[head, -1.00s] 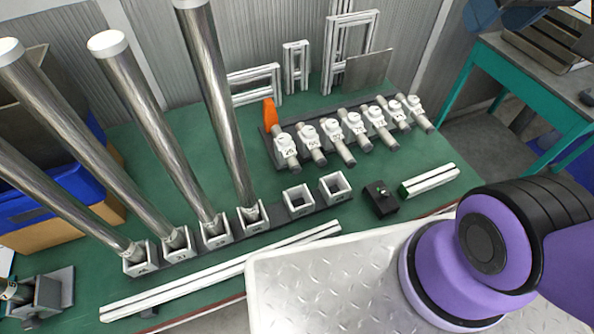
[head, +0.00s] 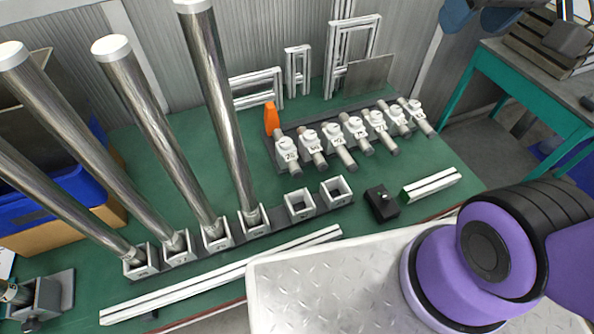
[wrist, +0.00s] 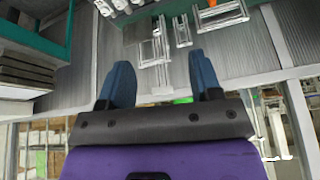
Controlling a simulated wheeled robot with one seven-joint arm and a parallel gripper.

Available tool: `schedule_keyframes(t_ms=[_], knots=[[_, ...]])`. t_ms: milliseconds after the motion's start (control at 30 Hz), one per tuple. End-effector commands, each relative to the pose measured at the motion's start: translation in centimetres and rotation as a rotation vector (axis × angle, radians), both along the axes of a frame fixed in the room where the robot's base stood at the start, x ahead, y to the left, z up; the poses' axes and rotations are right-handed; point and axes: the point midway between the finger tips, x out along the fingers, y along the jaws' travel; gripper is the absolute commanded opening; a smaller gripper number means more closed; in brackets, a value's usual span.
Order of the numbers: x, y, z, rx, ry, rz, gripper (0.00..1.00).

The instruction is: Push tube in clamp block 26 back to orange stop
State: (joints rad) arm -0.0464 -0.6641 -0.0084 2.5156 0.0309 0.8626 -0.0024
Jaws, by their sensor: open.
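A row of white numbered clamp blocks, each with a short grey tube through it, sits on a dark rail on the green bench in the head view. The leftmost clamp block (head: 288,155) carries small digits that look like 26, though they are hard to read. Its tube (head: 294,169) sticks out at the front. The orange stop (head: 271,118) stands upright behind this block at the rail's left end. My gripper (wrist: 160,62) shows two blue fingers, spread apart with nothing between them. In the head view it is partly cut off at the top right, away from the blocks.
Tall steel tubes (head: 232,130) stand in square holders left of the row. Empty square holders (head: 299,206), a black box (head: 381,204) and a white profile (head: 431,185) lie in front. White frames (head: 354,50) lean at the back wall. A metal-topped surface (head: 330,290) is nearest.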

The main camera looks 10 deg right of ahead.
Motion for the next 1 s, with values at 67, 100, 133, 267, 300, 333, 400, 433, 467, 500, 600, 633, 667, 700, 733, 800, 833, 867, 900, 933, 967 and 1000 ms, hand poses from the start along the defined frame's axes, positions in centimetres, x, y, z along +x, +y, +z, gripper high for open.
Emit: schedule_keyframes(t_ms=[67,100,133,267,300,333,400,433,467,500,600,633,667,700,733,800,833,867,900,933,967,1000], knots=[[1.8,0.9,-0.9,0.017,0.032,0.022,0.58],[2.7,1.3,-1.4,0.026,0.045,0.031,0.58],[3.4,1.6,-1.8,0.031,0.053,0.039,0.58],[6.1,3.3,-3.6,0.053,0.094,0.065,0.58],[6.8,3.8,-4.2,0.060,0.106,0.072,0.58],[7.4,4.2,-4.7,0.064,0.116,0.077,0.58],[8.7,5.1,-5.9,0.071,0.137,0.087,0.58],[9.3,5.5,-6.5,0.074,0.145,0.092,0.58],[9.8,6.0,-7.1,0.077,0.155,0.094,0.58],[10.5,6.5,-7.9,0.080,0.167,0.101,0.58],[12.0,8.0,-10.0,0.085,0.196,0.113,0.58],[12.4,8.5,-10.7,0.084,0.206,0.116,0.58],[12.9,8.9,-11.4,0.084,0.214,0.120,0.58],[13.3,9.5,-12.4,0.084,0.227,0.123,0.58],[13.7,9.9,-13.1,0.084,0.236,0.125,0.58],[14.5,11.0,-14.9,0.080,0.257,0.130,0.58],[14.9,11.4,-15.7,0.078,0.263,0.132,0.58],[15.1,11.9,-16.5,0.076,0.273,0.135,0.58],[15.5,12.4,-17.6,0.072,0.283,0.137,0.58],[15.7,12.9,-18.4,0.068,0.292,0.140,0.58],[15.9,13.3,-19.3,0.064,0.301,0.141,0.58],[16.2,13.9,-20.5,0.059,0.311,0.142,0.58]])
